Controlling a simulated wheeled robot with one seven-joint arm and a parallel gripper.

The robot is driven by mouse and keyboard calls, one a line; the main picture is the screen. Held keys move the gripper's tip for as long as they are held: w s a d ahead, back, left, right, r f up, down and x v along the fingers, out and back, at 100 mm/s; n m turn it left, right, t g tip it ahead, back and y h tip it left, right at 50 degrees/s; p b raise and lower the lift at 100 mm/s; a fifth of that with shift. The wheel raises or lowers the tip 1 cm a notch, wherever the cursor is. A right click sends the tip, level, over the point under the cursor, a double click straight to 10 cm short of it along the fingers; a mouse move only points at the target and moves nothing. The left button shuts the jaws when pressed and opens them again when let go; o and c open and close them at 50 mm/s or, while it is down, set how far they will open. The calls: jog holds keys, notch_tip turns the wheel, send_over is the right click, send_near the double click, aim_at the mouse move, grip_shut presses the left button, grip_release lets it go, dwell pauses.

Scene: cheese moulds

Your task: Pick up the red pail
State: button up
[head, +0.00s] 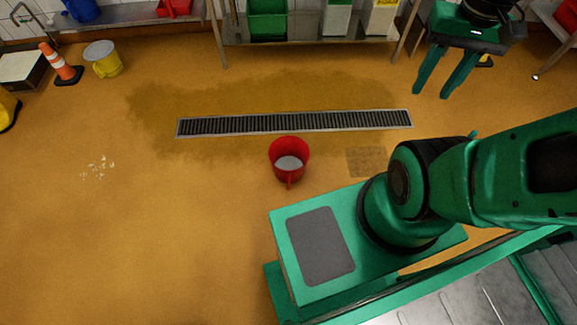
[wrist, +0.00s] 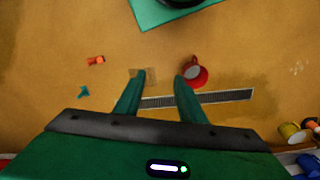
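The red pail (head: 288,161) stands upright on the ochre floor, in front of the drain grate in the head view. Its top is open, a greyish-white surface shows inside, and a red handle is on the side towards me. My gripper (head: 432,94) is at the upper right of the head view, well apart from the pail, with its green fingers spread and empty. In the wrist view the open fingers (wrist: 160,75) point down at the floor, and the pail (wrist: 196,74) shows just right of the right fingertip, some way below it.
A long metal drain grate (head: 295,123) lies in a darker, wet-looking patch. A yellow pail (head: 104,62) and an orange cone (head: 62,65) stand at the back left. A shelf (head: 310,33) with bins lines the back wall. Pale crumbs (head: 98,168) lie on the left floor, otherwise open.

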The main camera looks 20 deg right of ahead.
jog(key=w+d+f+n, duration=0.1)
jog(key=w+f+n, duration=0.3)
jog(key=w, duration=0.6)
jog(key=w+d+f+n, duration=0.1)
jog(key=w+f+n, duration=0.1)
jog(key=w+f, duration=0.6)
jog(key=w+a+f+n, duration=0.2)
jog(key=w+f+n, duration=0.1)
jog(key=w+f, duration=0.55)
jog(key=w+a+f+n, duration=0.2)
jog(key=w+f+n, duration=0.1)
jog(key=w+f, duration=0.55)
jog(key=a+f+n+t+y, duration=0.1)
jog(key=a+f+n, duration=0.15)
jog(key=f, duration=0.95)
jog(key=a+f+n+y, duration=0.15)
jog(key=a+f, duration=0.25)
jog(key=f, duration=0.9)
jog(key=s+a+f+n+y, duration=0.1)
jog(key=s+a+f, duration=0.25)
jog(key=f, duration=0.45)
jog(key=s+a+f+n, duration=0.2)
jog(key=s+f, duration=0.3)
jog(key=f, duration=0.2)
jog(key=s+a+f+n+y, duration=0.1)
jog(key=s+a+f, duration=0.25)
jog(key=f, duration=0.45)
jog(key=x, duration=1)
jog(key=shift+d, duration=0.25)
